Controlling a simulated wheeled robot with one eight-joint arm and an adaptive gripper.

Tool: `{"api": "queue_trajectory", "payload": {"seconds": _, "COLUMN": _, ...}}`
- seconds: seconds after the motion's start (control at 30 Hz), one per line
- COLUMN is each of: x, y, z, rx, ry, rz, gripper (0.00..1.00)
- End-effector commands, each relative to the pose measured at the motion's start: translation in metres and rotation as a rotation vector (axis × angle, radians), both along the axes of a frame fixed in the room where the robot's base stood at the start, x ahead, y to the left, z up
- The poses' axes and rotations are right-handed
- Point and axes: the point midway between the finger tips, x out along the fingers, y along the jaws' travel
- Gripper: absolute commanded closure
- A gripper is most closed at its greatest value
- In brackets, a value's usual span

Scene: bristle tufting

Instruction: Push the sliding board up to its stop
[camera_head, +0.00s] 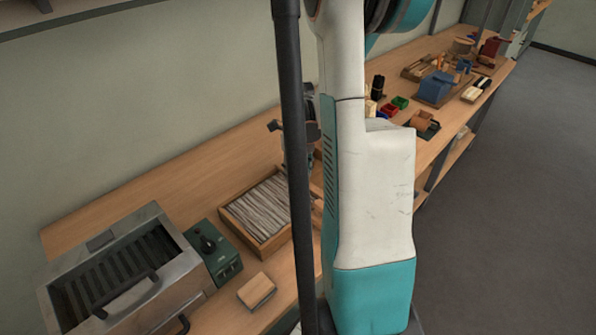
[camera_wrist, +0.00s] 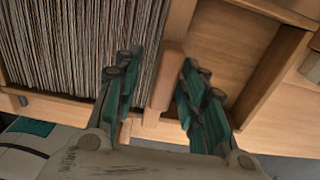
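A wooden tray (camera_wrist: 255,85) holds a bed of grey-brown bristle strips (camera_wrist: 70,45) packed at the left in the wrist view. The sliding board (camera_wrist: 181,18) is a thin wooden wall along the right side of the bristles, with an upright wooden grip (camera_wrist: 166,78) on it. My gripper (camera_wrist: 163,58) is open, with one teal finger on each side of that grip. A gap shows between the left finger and the grip; whether the right finger touches it I cannot tell. In the head view the tray (camera_head: 230,222) and bristles (camera_head: 262,205) show, but my arm hides the board.
An empty tray bay lies right of the board in the wrist view. In the head view, a green control box (camera_head: 212,255), a wooden block (camera_head: 256,291) and a metal machine with a slatted top (camera_head: 185,265) stand nearby. Coloured bins (camera_head: 400,102) sit farther along the bench.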

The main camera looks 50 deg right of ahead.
Motion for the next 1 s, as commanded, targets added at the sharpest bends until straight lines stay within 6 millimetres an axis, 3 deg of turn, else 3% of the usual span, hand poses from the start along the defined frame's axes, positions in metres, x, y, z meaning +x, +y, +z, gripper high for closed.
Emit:
{"api": "queue_trajectory", "payload": {"seconds": 0.23, "x": 0.0, "y": 0.0, "z": 0.013, "rx": -0.001, "ry": 0.0, "rz": 0.0, "gripper": 0.62}}
{"api": "queue_trajectory", "payload": {"seconds": 0.7, "x": 0.0, "y": 0.0, "z": 0.098, "rx": 0.0, "ry": 0.0, "rz": 0.001, "gripper": 0.62}}
{"api": "queue_trajectory", "payload": {"seconds": 1.0, "x": 0.0, "y": 0.0, "z": 0.12, "rx": 0.001, "ry": 0.0, "rz": 0.001, "gripper": 0.62}}
